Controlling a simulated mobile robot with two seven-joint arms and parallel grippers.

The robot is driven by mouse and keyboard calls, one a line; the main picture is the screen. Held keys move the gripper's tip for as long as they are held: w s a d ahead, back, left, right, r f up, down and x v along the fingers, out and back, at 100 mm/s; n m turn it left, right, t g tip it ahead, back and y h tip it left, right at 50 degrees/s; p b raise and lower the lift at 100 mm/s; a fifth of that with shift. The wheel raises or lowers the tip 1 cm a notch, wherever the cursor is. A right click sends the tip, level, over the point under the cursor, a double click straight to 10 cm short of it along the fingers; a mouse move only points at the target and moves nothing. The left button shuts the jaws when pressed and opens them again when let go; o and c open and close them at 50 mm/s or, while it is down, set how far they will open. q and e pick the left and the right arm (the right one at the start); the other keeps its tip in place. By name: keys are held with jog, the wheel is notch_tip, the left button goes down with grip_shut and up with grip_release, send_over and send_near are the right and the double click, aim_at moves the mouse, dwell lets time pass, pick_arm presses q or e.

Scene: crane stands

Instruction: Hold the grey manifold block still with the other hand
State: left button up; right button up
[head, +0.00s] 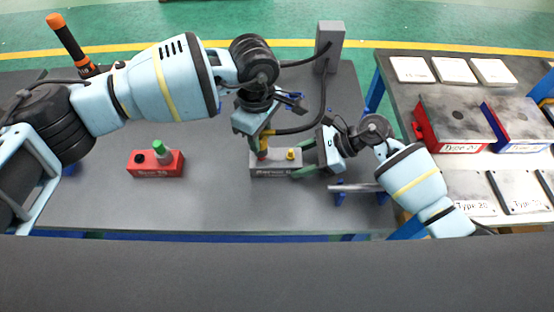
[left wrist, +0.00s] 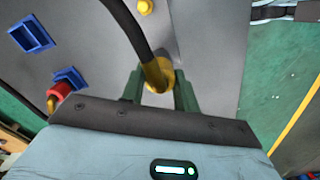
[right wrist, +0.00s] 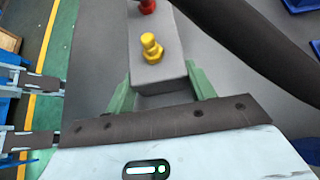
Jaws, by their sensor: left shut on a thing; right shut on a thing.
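The grey manifold block (head: 275,172) lies on the dark table, with a yellow fitting (head: 291,154) and a red fitting (head: 263,154) on top. My right gripper (head: 305,160) is shut on the block's right end; its green fingers sit on either side of the block (right wrist: 160,78) in the right wrist view. My left gripper (head: 259,142) is shut on the yellow end (left wrist: 157,75) of a black hose, above the block's red fitting. I cannot tell whether that hose end touches the fitting.
The black hose (head: 323,95) hangs from a grey post (head: 329,45) at the back. A red block (head: 155,165) with a green fitting stands left. A metal rod (head: 352,187) on blue stands is close to my right gripper. A side table (head: 460,70) holds labelled blocks and plates.

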pick_arm(q)
jog(key=shift+r, duration=1.85)
pick_arm(e)
jog(key=o, duration=1.3)
jog(key=shift+c, duration=0.2)
jog(key=shift+d+r, duration=0.1)
jog(key=v, duration=1.1)
jog(key=shift+d+r, duration=0.25)
jog(key=shift+d, duration=0.05)
pick_arm(q)
jog(key=shift+r+p, duration=0.65)
jog(key=shift+r, duration=1.35)
pick_arm(e)
jog(key=r, duration=0.3)
jog(key=shift+w+r, duration=0.25)
jog(key=shift+w, duration=0.05)
